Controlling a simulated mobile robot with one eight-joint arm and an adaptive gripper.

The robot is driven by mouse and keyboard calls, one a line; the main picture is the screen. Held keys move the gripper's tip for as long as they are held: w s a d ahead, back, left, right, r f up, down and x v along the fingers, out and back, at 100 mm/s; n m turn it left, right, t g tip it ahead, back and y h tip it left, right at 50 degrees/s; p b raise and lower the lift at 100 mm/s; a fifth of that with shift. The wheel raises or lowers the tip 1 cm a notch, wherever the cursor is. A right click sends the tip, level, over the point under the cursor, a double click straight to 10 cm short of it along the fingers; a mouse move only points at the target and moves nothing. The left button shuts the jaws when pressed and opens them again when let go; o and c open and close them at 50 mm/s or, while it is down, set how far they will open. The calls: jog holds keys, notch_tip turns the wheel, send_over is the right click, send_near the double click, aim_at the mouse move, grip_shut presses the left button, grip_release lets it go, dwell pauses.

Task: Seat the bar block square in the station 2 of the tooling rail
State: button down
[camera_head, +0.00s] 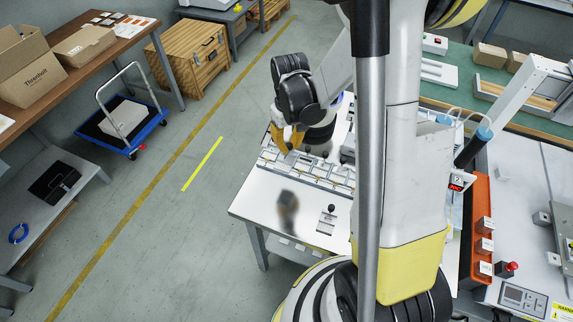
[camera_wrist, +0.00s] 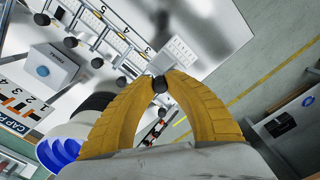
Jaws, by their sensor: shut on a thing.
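My gripper (camera_head: 287,138) is above the left part of the tooling rail (camera_head: 318,175) on the white table, its yellow fingers pointing down. In the wrist view my gripper (camera_wrist: 160,82) has its fingertips closed together around a black knob. The pale grey bar block (camera_wrist: 180,52) shows just beyond the fingertips and seems to hang from that knob. The numbered rail (camera_wrist: 100,28) runs diagonally beside it, with several black knobs along its near side. The fingers hide part of the block. I cannot tell whether it touches the rail, or which station is number 2.
A small plate with a black knob (camera_head: 327,220) lies on the table in front of the rail. An orange rack (camera_head: 478,225) stands right of the table. The table's front left is clear.

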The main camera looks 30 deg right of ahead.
jog(key=w+d+f, duration=0.1)
jog(key=w+d, duration=0.4)
jog(key=w, duration=0.2)
jog(key=shift+f+b, duration=2.4)
jog(key=shift+f, duration=0.85)
jog(key=shift+f+b, duration=0.75)
jog(key=c, duration=1.4)
grip_release()
jog(key=shift+o, duration=0.2)
jog(key=shift+r, duration=0.15)
notch_tip(320, 180, up, 12)
